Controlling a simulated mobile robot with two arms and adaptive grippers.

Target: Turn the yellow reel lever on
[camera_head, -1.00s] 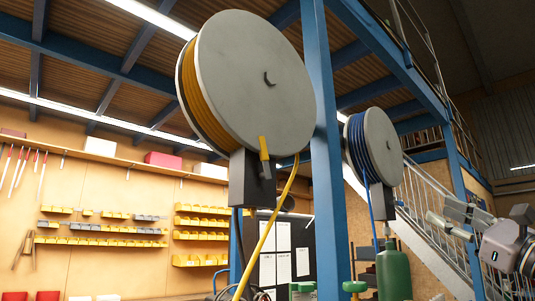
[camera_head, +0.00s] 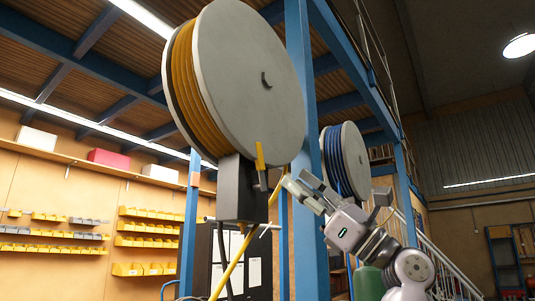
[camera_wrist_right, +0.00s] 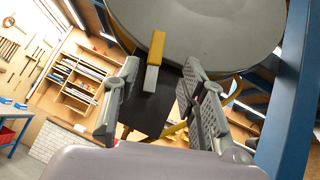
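The yellow reel is a large grey disc (camera_head: 262,75) with yellow hose (camera_head: 190,85) wound behind it. Its lever has a yellow handle (camera_head: 260,156) and a grey lower end, on the front of a dark box (camera_head: 236,190) under the reel. The handle points up. My right gripper (camera_head: 298,181) is open and just right of the lever in the head view. In the right wrist view, the lever (camera_wrist_right: 156,48) appears ahead, between and beyond the open fingers (camera_wrist_right: 160,75), with no visible contact. My left gripper is not in view.
A blue post (camera_head: 302,130) stands behind my right gripper. A blue hose reel (camera_head: 354,155) hangs further right, and a green cylinder (camera_head: 368,282) stands below it. The yellow hose (camera_head: 232,262) runs down from the reel. Shelves with yellow bins (camera_head: 148,240) are on the back wall.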

